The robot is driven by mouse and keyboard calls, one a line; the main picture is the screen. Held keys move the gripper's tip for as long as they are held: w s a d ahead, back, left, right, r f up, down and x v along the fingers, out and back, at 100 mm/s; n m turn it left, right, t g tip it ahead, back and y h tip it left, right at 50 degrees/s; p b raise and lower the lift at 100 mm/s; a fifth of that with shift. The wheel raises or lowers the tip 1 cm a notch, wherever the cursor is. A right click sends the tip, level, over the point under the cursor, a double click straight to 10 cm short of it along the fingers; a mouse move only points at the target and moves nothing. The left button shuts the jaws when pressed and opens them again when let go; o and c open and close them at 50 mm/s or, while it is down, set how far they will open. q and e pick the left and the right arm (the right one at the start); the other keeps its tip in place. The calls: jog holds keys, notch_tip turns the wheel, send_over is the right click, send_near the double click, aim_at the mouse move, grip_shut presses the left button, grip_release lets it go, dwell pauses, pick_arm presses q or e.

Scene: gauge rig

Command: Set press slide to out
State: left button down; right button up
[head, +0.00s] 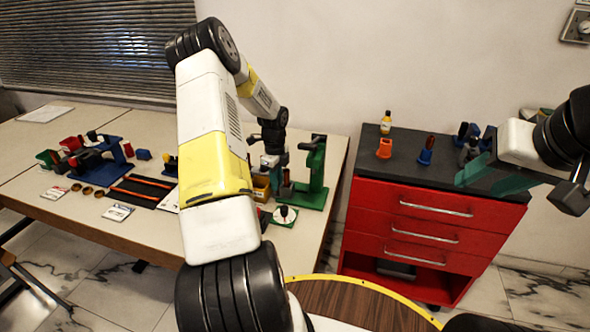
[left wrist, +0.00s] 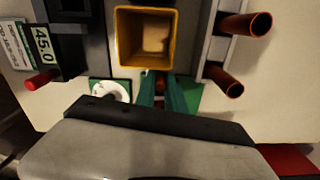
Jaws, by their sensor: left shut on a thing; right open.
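The green press (head: 316,175) stands at the right end of the table, with an upright post and a flat green base. Its green base (left wrist: 190,95) also shows in part in the left wrist view. My left gripper (head: 274,162) is at the press's left side. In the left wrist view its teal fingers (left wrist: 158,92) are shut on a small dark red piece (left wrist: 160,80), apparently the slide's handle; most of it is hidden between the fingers. How far the slide is out cannot be told. My right gripper (head: 488,176) is open and empty, in front of the red cabinet's top.
A yellow open box (left wrist: 155,10) lies just beyond the left fingers, with a white dial (head: 284,215) nearby. The red cabinet (head: 420,222) stands right of the table, with an orange holder (head: 384,149), a blue holder (head: 425,156) and a bottle (head: 386,122) on top.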

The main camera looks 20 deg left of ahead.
pick_arm(q)
jog(key=c, duration=1.7)
grip_release()
jog(key=shift+a, duration=0.3)
jog(key=shift+r, duration=0.1)
notch_tip(320, 180, up, 8)
jog(key=shift+f, duration=0.15)
jog(key=shift+s, duration=0.1)
